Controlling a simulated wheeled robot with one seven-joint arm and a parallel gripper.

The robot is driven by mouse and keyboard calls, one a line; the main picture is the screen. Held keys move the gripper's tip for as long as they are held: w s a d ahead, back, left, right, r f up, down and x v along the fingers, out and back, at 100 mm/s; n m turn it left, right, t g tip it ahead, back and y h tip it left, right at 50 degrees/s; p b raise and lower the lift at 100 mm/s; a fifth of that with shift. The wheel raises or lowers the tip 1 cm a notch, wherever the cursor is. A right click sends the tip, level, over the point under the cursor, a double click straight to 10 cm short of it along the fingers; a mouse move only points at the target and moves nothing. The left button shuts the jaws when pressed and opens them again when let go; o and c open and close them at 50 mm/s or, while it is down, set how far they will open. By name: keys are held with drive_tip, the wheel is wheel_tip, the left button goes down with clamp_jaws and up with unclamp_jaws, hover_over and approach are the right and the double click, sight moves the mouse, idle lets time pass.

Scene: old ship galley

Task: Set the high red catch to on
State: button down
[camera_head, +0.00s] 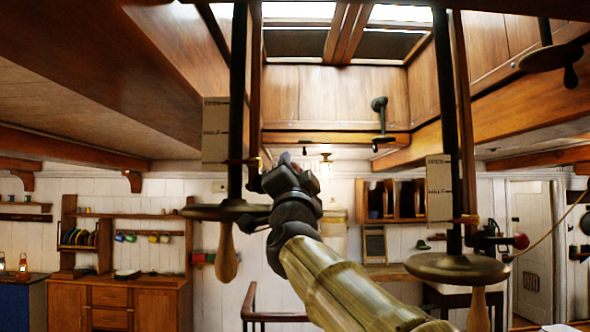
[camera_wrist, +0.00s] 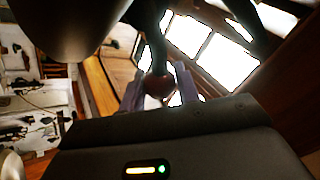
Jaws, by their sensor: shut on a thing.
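The high red catch shows in the wrist view as a dark red round knob (camera_wrist: 157,86) on a dark stem. My gripper (camera_wrist: 160,88) has one finger on each side of the knob and is shut on it. In the head view my gripper (camera_head: 284,164) is up beside the left dark pole, and it mostly hides the knob there. I cannot read the catch's setting from these views.
A second red knob (camera_head: 521,241) sits lower by the right pole. The left handwheel (camera_head: 228,211) and right handwheel (camera_head: 457,268) hang close to my arm. Pale marked plates (camera_head: 215,130) stand beside the poles. A skylight (camera_head: 340,42) is overhead.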

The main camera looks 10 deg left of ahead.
drive_tip(key=c, duration=1)
unclamp_jaws()
drive_tip(key=shift+c, duration=0.2)
drive_tip(key=b+v, duration=1)
drive_tip(key=v, duration=0.7)
drive_tip(key=shift+f, duration=0.2)
drive_tip(key=shift+s, duration=0.1)
drive_tip(key=shift+c, duration=0.2)
